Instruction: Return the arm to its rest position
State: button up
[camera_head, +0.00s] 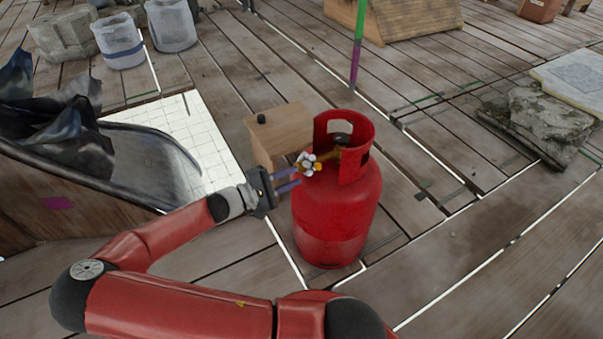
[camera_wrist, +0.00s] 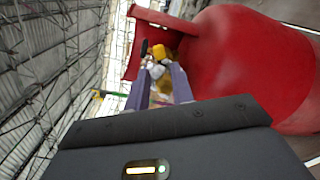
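A red gas cylinder (camera_head: 337,213) stands upright on the plank floor, with a red collar around its top. A brass valve (camera_head: 328,157) with a white knob (camera_head: 307,164) shows at the collar's opening. My gripper (camera_head: 298,177) is at the left of the cylinder, its two purple fingers pointing toward the valve. In the wrist view, the fingers of my gripper (camera_wrist: 161,72) are apart, with the white and yellow valve parts (camera_wrist: 157,66) showing between and beyond the tips. I cannot tell whether a fingertip touches the knob. My arm (camera_head: 170,235) is stretched out, low across the front.
A small wooden box (camera_head: 280,131) with a black knob stands just behind my gripper. A dark curved-sided container (camera_head: 130,165) is at left, beside a white tiled panel (camera_head: 205,135). A green and purple pole (camera_head: 357,45) rises behind the cylinder. Stone slabs (camera_head: 540,122) lie right.

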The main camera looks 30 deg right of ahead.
jog(key=shift+a, duration=0.35)
jog(key=s+a+f+m+g+y, duration=0.2)
jog(key=s+a+m+g+y, duration=0.15)
jog(key=s+y, duration=0.6)
jog(key=s+a+r+t+y, duration=0.2)
jog(key=s+a+r+t, duration=0.1)
jog(key=r, duration=0.4)
jog(key=s+a+r+m+t+y, duration=0.1)
jog(key=s+a+r+t+y, duration=0.2)
jog(key=r, duration=0.5)
jog(key=s+a+r+t+y, duration=0.3)
jog(key=r+t, duration=0.1)
jog(key=r, duration=0.3)
jog(key=shift+s+a+r+m, duration=0.2)
jog(key=shift+a+r+m, duration=0.05)
jog(key=shift+r+m, duration=0.15)
